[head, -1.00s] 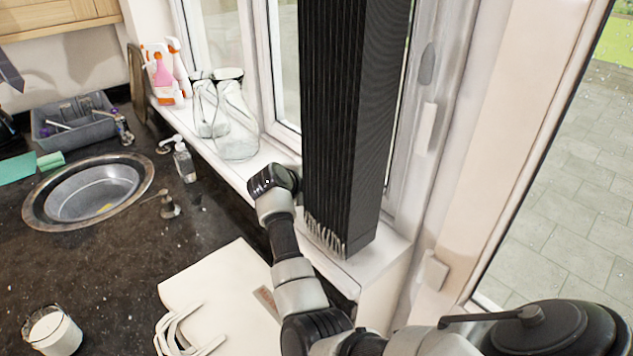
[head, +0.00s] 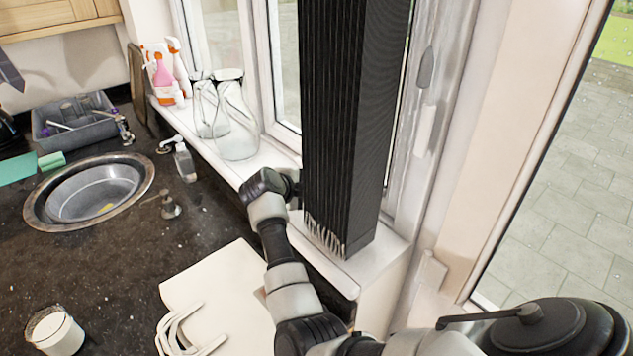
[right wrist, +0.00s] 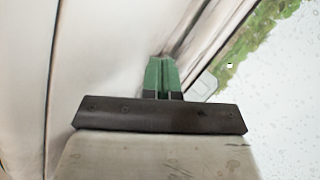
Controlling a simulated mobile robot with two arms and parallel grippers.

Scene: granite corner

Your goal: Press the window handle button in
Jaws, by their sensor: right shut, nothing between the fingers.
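My right gripper (right wrist: 162,65) shows in the right wrist view, its green fingers together with nothing between them. The fingertips point at a pale window frame (right wrist: 110,60), beside the glass (right wrist: 290,80); I cannot tell whether they touch. In the head view my right arm reaches up to the sill, and its gripper is hidden behind a tall black ribbed block. A white handle-like piece (head: 425,130) is on the window frame at the right of the block. I cannot make out a handle button for certain in either view. My left gripper is not in view.
The tall black ribbed block (head: 345,120) stands on the sill close by the arm. Glass jars (head: 237,125) and spray bottles (head: 165,75) stand farther left on it. A soap dispenser (head: 184,160), sink (head: 95,190) and candle (head: 55,330) are on the dark counter.

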